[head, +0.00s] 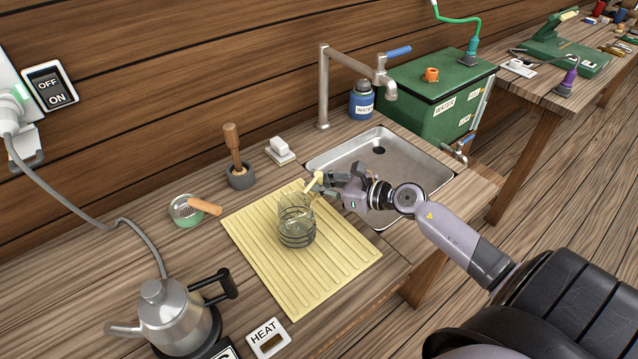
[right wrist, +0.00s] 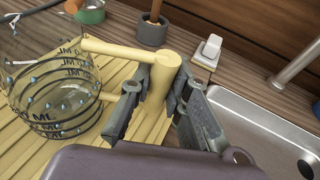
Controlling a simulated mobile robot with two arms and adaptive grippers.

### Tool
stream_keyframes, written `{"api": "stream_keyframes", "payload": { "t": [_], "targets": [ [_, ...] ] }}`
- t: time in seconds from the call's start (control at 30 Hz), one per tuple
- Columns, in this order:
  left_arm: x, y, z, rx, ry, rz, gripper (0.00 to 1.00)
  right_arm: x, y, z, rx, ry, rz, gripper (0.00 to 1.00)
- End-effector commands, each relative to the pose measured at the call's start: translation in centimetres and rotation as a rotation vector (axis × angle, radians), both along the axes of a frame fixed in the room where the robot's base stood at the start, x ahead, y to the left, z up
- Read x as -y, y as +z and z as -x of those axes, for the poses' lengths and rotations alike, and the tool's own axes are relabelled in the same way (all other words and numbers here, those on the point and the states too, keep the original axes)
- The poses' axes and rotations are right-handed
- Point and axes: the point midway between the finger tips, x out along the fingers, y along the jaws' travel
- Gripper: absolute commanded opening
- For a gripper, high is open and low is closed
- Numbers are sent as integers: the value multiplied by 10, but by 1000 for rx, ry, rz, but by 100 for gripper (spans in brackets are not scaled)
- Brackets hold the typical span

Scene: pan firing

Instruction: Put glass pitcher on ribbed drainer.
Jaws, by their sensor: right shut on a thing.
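The glass pitcher (head: 296,226) is clear with dark bands and a yellow handle. It is upright over the middle of the yellow ribbed drainer (head: 345,272); I cannot tell whether its base touches the ribs. My right gripper (head: 324,186) is shut on the pitcher's handle, coming from the right. In the right wrist view the fingers (right wrist: 158,88) close around the upright part of the handle, and the pitcher's glass body (right wrist: 50,92) shows at the left with marks and droplets. My left gripper is not in view.
A metal sink (head: 425,160) with a tap (head: 324,85) lies right of the drainer. A mortar with pestle (head: 239,178), a strainer (head: 186,210) and a white switch (head: 280,150) stand behind it. A kettle (head: 175,318) and a HEAT label (head: 268,338) are at the front left.

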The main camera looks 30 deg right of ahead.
Motion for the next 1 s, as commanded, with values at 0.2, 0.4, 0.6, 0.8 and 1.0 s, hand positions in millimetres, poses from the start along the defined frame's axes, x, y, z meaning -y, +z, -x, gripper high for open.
{"api": "stream_keyframes", "payload": {
  "t": [0.2, 0.4, 0.6, 0.8, 1.0],
  "targets": [
    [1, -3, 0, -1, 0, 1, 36, 0, -2, 0, 0, 0, -1, 0],
    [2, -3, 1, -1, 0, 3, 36, 0, -2, 0, 0, 0, 0, 27],
    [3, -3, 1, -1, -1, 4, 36, 0, -2, 0, 0, 0, 0, 37],
    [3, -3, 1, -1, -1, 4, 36, 0, -2, 0, 0, 0, -1, 37],
    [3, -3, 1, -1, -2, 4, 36, 3, 0, 6, -1, -1, 1, 37]
  ]
}}
